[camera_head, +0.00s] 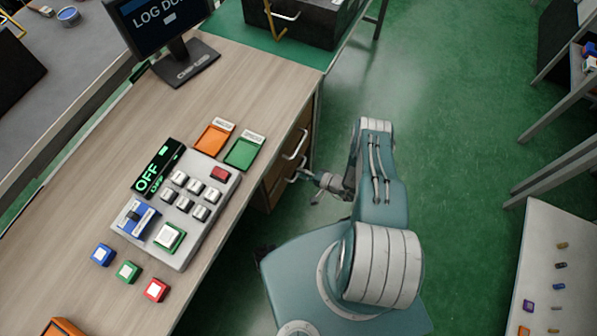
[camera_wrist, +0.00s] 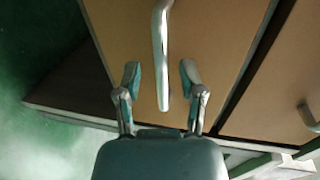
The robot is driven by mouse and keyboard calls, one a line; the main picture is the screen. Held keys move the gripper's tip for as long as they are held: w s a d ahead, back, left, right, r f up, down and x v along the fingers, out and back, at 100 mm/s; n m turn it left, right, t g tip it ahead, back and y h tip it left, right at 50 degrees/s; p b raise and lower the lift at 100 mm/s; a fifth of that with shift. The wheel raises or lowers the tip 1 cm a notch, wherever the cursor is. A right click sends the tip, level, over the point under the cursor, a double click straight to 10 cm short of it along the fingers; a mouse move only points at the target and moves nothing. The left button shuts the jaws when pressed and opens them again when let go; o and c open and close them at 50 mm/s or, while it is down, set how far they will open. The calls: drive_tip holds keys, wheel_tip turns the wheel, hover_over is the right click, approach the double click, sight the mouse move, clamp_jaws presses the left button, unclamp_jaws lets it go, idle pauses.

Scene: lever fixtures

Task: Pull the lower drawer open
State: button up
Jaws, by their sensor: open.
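The lower drawer (camera_wrist: 120,30) has a tan front that fills the middle and left of the wrist view, on the side towards the green floor. Its silver bar handle (camera_wrist: 161,50) runs down the picture. My gripper (camera_wrist: 159,75) is open, with one finger on each side of the handle's end and visible gaps to both. Whether the bar lies fully in the fingers' depth is unclear. In the head view, my gripper (camera_head: 310,178) is at the desk's right side by the lower handle, which it partly hides. The upper drawer's handle (camera_head: 297,145) shows above it.
The upper drawer (camera_wrist: 285,80) and its handle (camera_wrist: 309,117) are at the right of the wrist view. The desk (camera_head: 250,80) carries a button panel (camera_head: 185,205) and a monitor (camera_head: 160,25). Green floor (camera_head: 450,120) is clear right of my arm; shelving (camera_head: 570,170) stands farther right.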

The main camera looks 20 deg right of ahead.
drive_tip(key=shift+x, duration=0.85)
clamp_jaws()
drive_tip(key=shift+s+d, duration=0.15)
drive_tip(key=f+v, duration=0.2)
drive_tip(key=v, duration=1)
drive_tip(key=s+f+v, duration=0.1)
drive_tip(key=f+v, duration=0.2)
drive_tip(key=v, duration=1)
drive_tip(key=shift+d+f, duration=0.2)
drive_tip(key=shift+d, duration=0.2)
drive_tip(key=shift+a, duration=0.1)
